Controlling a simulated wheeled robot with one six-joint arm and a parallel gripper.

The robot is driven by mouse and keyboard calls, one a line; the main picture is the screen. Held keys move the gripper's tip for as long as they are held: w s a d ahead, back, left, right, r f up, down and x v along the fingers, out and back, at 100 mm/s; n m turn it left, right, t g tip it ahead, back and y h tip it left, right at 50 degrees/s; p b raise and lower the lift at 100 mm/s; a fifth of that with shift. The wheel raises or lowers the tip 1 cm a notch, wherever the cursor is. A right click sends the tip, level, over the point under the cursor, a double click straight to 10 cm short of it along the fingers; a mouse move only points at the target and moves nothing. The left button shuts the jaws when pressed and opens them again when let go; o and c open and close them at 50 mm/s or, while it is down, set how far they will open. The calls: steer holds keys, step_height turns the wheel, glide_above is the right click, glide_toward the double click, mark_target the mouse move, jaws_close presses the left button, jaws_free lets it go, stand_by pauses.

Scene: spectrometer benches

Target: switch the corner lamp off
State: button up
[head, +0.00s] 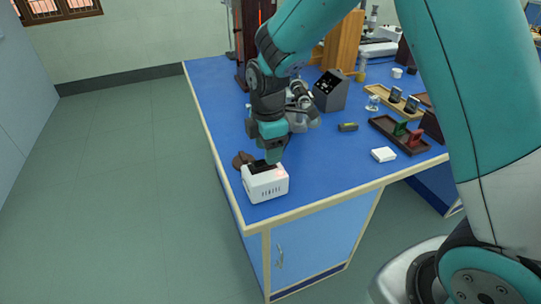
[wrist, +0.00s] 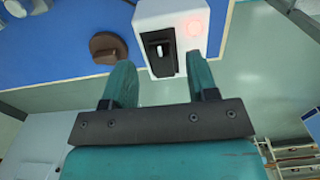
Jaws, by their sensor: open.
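A white box (head: 268,187) with vent slits stands at the near left corner of the blue bench. I take it as the corner lamp. In the wrist view the white box (wrist: 195,10) has a black plate with a small pale switch (wrist: 160,52) and a red glowing spot (wrist: 192,25), so its light looks lit. My gripper (head: 271,156) is just above the box and points down at it. In the wrist view my gripper (wrist: 160,80) is open and empty, with the black plate between and beyond its fingertips. I cannot tell whether a finger touches the box.
A brown round object (wrist: 108,46) lies beside the box; it also shows in the head view (head: 242,160). A grey instrument (head: 330,91), a brown tray (head: 383,124) and a small white block (head: 384,154) stand farther right. The bench front right of the box is clear.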

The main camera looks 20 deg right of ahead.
mark_target(262, 164)
steer(key=shift+f, duration=1.4)
